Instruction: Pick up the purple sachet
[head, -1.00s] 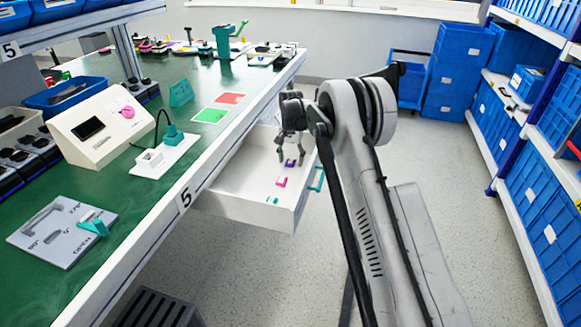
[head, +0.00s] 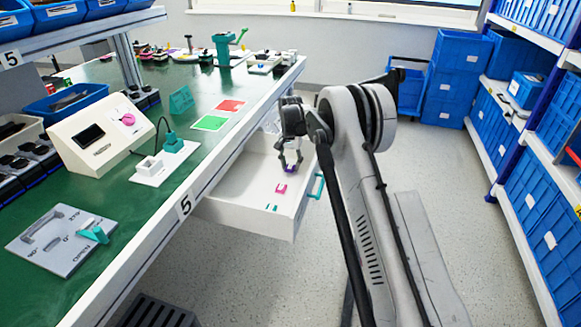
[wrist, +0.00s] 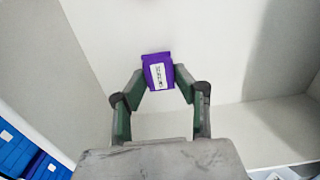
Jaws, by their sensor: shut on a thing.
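The purple sachet (wrist: 159,72) has a white printed label and sits between the fingertips of my gripper (wrist: 160,80) in the wrist view. The fingers touch its left and right sides, so my gripper is shut on it. In the head view my gripper (head: 290,168) reaches down into the open white drawer (head: 240,209), and only a little purple of the sachet shows at its fingertips. I cannot tell whether the sachet still touches the drawer floor.
A pink piece (head: 281,188) and small teal pieces (head: 271,208) lie in the drawer near my gripper. The drawer has raised walls and a teal handle (head: 316,185). The green workbench (head: 120,190) stands to the left. The floor to the right is clear.

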